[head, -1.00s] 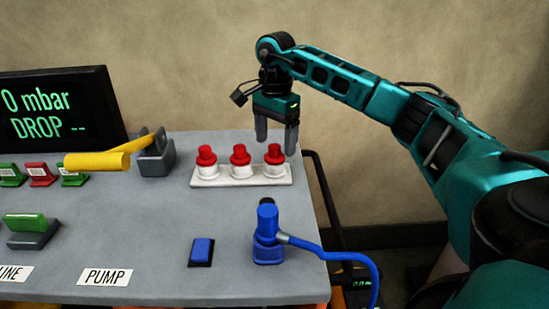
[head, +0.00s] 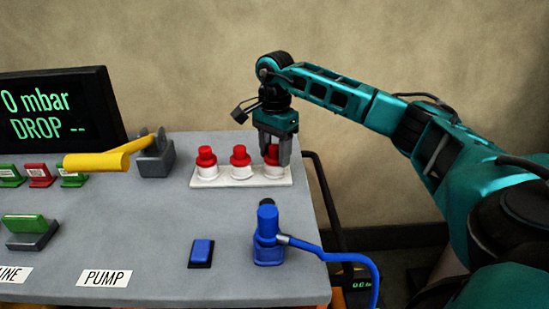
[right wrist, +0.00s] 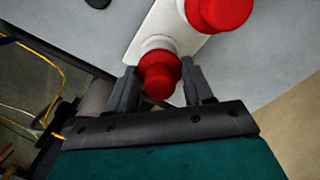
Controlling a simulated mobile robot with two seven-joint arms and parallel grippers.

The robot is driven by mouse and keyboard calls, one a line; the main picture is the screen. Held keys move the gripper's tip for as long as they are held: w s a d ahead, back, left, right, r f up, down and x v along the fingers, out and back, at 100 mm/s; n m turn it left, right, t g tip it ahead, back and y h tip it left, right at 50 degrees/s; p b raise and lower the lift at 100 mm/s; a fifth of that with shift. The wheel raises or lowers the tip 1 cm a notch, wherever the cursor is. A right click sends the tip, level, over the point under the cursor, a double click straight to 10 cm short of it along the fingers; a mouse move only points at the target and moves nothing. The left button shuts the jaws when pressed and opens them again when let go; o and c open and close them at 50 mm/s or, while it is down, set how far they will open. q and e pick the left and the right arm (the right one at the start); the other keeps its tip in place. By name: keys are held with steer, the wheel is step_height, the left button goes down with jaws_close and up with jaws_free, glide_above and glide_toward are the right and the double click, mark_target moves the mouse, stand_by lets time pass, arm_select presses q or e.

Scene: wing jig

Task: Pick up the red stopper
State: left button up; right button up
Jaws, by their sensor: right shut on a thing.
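Three red stoppers with white collars stand in a row on a white rack (head: 240,183) at the right back of the grey bench. They are the left stopper (head: 206,156), the middle stopper (head: 240,156) and the right stopper (head: 271,153). My right gripper (head: 275,160) points down over the right stopper and is shut on it, with its fingers on either side of the red top. In the right wrist view this stopper (right wrist: 159,76) sits between the two fingers, still at the rack. Its neighbour (right wrist: 222,10) shows beyond. My left gripper is not in view.
A blue plug (head: 267,235) with a blue cable stands in front of the rack, and a blue switch (head: 201,252) lies left of it. A yellow-handled lever (head: 98,161) and a black display (head: 52,112) stand left. The bench's right edge is close to the rack.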

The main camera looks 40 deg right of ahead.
steer(key=shift+c, duration=1.1)
steer(key=shift+r, duration=0.1)
steer(key=shift+r, duration=0.6)
step_height(320, 180, up, 10)
steer(key=p, duration=0.1)
step_height(320, 180, up, 10)
steer(key=p, duration=0.5)
glide_above(275, 146)
steer(key=shift+r, duration=0.8)
